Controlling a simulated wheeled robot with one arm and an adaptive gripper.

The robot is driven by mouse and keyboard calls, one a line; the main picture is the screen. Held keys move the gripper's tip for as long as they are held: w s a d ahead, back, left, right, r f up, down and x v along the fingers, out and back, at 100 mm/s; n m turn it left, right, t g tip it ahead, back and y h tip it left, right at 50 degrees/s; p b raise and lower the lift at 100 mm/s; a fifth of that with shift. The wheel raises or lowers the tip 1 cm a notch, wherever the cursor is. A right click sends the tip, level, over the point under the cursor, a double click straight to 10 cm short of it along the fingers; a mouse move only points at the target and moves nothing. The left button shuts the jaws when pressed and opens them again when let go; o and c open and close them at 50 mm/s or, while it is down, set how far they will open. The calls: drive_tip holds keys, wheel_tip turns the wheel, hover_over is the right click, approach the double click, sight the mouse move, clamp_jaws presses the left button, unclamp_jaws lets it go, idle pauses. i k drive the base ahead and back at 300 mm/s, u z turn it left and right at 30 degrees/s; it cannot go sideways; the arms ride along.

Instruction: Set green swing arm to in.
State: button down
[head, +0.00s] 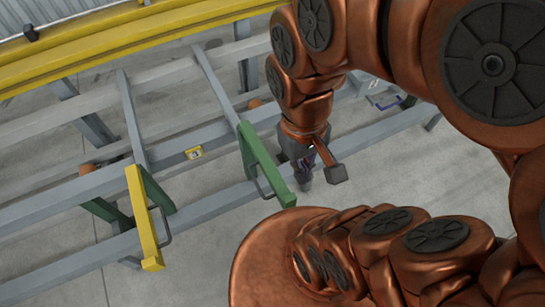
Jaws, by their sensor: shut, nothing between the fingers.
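The green swing arm (266,163) is a flat green bar at the end of a grey rail, pointing down and to the right across the grey front beam. A thin dark handle loop (262,189) is on its left side near the lower end. My gripper (304,183) is just right of the green bar, pointing down, shut and empty. I cannot tell whether it touches the bar. Part of the gripper is hidden by my own wrist.
A yellow swing arm (142,214) with a dark handle and green bracket stands to the left. A yellow rail (130,38) crosses the top. Small orange-brown round things (87,169) sit near the beams. Bare concrete floor (200,262) lies in front.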

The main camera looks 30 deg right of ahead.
sight(287, 199)
drive_tip(key=k, duration=1.2)
drive_tip(key=u, duration=0.35)
drive_tip(key=i, duration=0.65)
drive_tip(key=u, duration=0.4)
